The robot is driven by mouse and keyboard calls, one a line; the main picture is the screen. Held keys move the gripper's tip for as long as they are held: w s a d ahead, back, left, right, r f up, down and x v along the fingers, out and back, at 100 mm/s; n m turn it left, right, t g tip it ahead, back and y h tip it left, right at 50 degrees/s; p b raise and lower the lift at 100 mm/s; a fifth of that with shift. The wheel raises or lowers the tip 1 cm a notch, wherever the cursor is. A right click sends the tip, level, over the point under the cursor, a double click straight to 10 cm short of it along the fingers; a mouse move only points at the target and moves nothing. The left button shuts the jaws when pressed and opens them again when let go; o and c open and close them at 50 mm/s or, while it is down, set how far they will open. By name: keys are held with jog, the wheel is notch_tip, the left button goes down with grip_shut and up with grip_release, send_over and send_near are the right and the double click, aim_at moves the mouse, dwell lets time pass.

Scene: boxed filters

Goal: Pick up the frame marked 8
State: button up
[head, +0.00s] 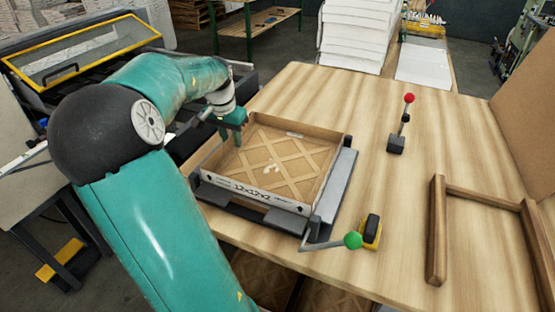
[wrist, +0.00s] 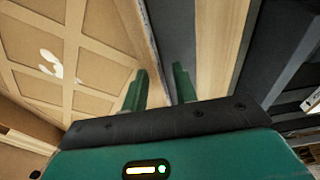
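A square cardboard filter frame (head: 258,198) with a crossed lattice lies in a dark fixture on the wooden table in the head view. Its front wall reads "12x12x2"; I cannot make out an 8. In the wrist view its lattice face (wrist: 90,60) fills the left side, with a white mark on it. My gripper (head: 231,138) is at the frame's left wall, pointing down. In the wrist view the two green fingers of the gripper (wrist: 160,75) are apart, with the frame's side wall running up between them. Whether they touch the wall is unclear.
The grey fixture (head: 342,190) borders the frame, with a green-knobbed lever (head: 352,240) at its front right. A red-knobbed lever (head: 408,98) stands behind to the right. A brown wooden frame (head: 437,225) lies at the right.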

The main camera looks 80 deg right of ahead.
jog(key=shift+f, duration=0.2)
jog(key=shift+c, duration=0.5)
grip_shut()
jog(key=shift+r, duration=0.2)
